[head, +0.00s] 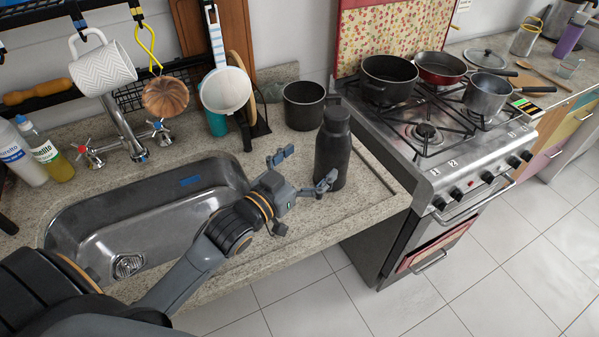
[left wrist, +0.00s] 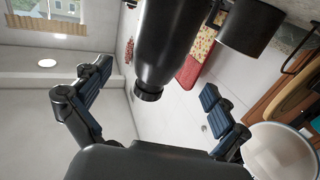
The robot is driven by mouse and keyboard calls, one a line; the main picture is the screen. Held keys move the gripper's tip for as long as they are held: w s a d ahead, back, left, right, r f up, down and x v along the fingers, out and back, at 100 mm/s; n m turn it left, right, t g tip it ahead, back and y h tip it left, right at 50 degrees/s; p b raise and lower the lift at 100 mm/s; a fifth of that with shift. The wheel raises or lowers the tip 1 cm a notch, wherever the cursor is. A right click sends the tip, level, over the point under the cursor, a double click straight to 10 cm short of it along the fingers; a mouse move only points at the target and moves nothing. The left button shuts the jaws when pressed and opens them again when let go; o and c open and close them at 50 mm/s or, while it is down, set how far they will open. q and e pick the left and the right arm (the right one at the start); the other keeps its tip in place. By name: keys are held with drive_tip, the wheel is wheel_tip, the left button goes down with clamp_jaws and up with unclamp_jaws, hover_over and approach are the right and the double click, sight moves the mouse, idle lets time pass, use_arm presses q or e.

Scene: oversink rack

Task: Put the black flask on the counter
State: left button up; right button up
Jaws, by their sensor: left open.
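The black flask (head: 333,148) appears to stand upright on the speckled counter (head: 372,208), between the sink and the stove. My left gripper (head: 304,168) is open and empty just left of the flask. One fingertip overlaps the flask's lower front in the head view, and I cannot tell whether it touches. In the left wrist view the flask (left wrist: 168,40) shows upside down, ahead of and between the spread fingers of the left gripper (left wrist: 158,100). My right gripper is not in view.
A black pot (head: 304,106) stands on the counter behind the flask. The steel sink (head: 160,225) lies to the left. The stove (head: 440,150) on the right carries several pans. A white strainer (head: 226,91) and a patterned mug (head: 104,70) hang from the rack.

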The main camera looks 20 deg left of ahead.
use_arm(q)
drive_tip(key=v, duration=0.4)
drive_tip(key=shift+w, duration=0.1)
idle(0.3)
